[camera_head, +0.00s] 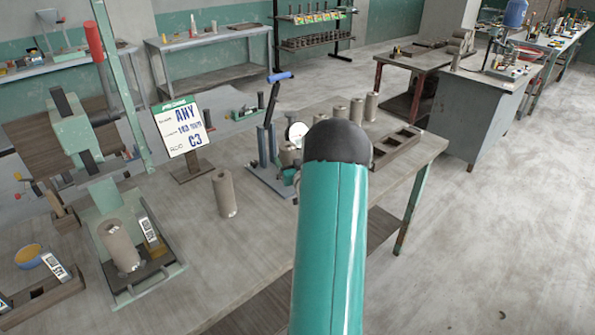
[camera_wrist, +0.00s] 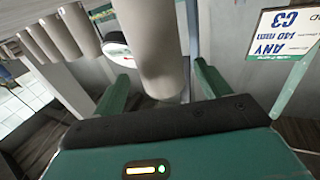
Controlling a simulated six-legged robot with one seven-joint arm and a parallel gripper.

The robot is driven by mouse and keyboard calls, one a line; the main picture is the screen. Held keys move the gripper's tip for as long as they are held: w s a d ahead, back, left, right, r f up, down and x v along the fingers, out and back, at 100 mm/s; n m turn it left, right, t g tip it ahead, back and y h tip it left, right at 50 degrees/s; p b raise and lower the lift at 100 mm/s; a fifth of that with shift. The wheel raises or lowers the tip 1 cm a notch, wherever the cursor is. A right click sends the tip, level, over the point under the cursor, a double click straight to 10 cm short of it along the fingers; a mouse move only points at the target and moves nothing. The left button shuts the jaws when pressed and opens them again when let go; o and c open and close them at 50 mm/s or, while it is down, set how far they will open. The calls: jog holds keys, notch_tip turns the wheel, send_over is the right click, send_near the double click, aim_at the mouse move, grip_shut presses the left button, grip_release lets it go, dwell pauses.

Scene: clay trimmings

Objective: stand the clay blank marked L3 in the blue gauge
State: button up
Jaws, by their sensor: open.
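The blue gauge (camera_head: 267,143), with a lever and a white dial, stands on the bench in the head view, left of my teal arm. The dial (camera_wrist: 116,48) also shows in the wrist view. My gripper (camera_wrist: 160,78) is open, fingers apart on either side of a grey-brown clay blank (camera_wrist: 155,40). I cannot tell whether the fingers touch it. In the head view my arm hides the gripper. A clay blank (camera_head: 224,192) stands on the bench left of the gauge. I cannot read L3 on any blank, nor match the wrist-view blank to one in the head view.
Several blanks (camera_head: 356,110) stand at the back of the bench beside a dark slotted rack (camera_head: 400,150). A green press (camera_head: 75,130) at left has a blank (camera_head: 119,245) at its base. A sign (camera_head: 184,128) reads ANY and C3. Bare bench (camera_head: 240,250) lies in front.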

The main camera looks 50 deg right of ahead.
jog(key=v, duration=0.8)
jog(key=w+a+r+n+g+y, duration=0.1)
jog(key=w+a+r, duration=0.25)
jog(key=a, duration=0.45)
jog(key=w+a+r+n+g+y, duration=0.1)
jog(key=w+a+r+y, duration=0.1)
jog(key=a+r, duration=0.45)
jog(key=w+a+r+n+g+y, duration=0.1)
jog(key=w+a+r+g, duration=0.1)
jog(key=a, duration=0.7)
jog(key=s+a+r+n+g+y, duration=0.1)
jog(key=s+a+n+g+y, duration=0.1)
jog(key=s+a, duration=0.8)
jog(key=s+a+r+n+g+y, duration=0.2)
jog(key=s+a, duration=0.8)
jog(key=a, duration=0.7)
jog(key=shift+a+g+y, duration=0.35)
jog(key=shift+g+y, duration=0.25)
jog(key=shift+y, duration=0.6)
jog(key=shift+d, duration=0.1)
jog(key=c, duration=0.9)
jog(key=shift+d, duration=0.2)
